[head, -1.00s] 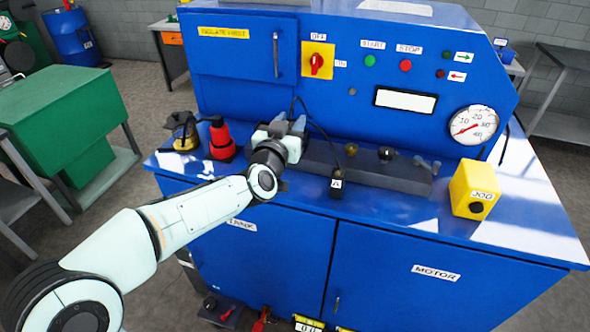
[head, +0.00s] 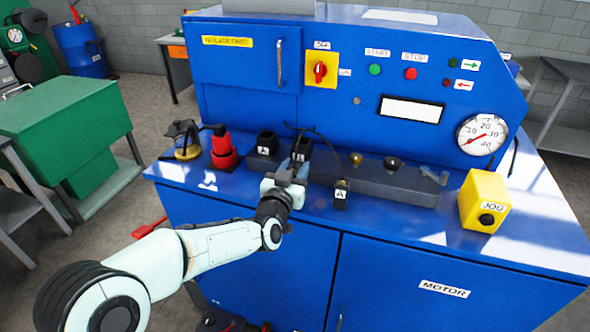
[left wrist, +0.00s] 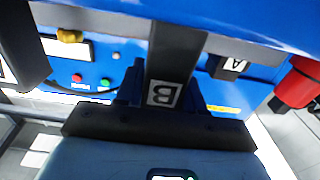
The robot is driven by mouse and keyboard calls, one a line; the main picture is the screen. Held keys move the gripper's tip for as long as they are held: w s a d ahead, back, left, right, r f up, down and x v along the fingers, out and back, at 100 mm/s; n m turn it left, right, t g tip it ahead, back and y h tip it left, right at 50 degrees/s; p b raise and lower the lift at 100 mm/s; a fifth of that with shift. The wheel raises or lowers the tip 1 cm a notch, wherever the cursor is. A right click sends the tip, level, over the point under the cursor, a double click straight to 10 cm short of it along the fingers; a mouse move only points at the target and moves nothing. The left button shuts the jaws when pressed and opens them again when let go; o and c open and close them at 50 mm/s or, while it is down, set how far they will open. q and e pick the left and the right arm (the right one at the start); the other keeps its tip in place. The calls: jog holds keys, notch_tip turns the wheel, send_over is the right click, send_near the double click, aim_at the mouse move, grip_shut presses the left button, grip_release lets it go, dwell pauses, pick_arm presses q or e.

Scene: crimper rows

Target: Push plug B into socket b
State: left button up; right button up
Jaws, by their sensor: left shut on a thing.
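My left gripper (head: 289,172) is at the front edge of the dark rail (head: 400,187), beside a black block labelled A (head: 266,144). It is shut on a black piece labelled B, plug B (left wrist: 175,60), which stands between the fingers in the left wrist view. In the head view a black block with a B label (head: 301,150) shows just behind the fingers; I cannot tell there where plug ends and socket begins. Socket b is not clearly distinguishable. A black plug labelled A (head: 341,195) is at the rail's front, right of the gripper. My right gripper is out of view.
A red bottle (head: 222,150) stands left of the rail. A yellow JOG box (head: 485,200) stands at the right. A thin black cable (head: 325,139) arches over the rail.

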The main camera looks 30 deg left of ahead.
pick_arm(q)
jog(key=shift+f, duration=0.2)
jog(key=o, duration=1.1)
jog(key=shift+r, duration=0.1)
jog(key=shift+c, duration=0.2)
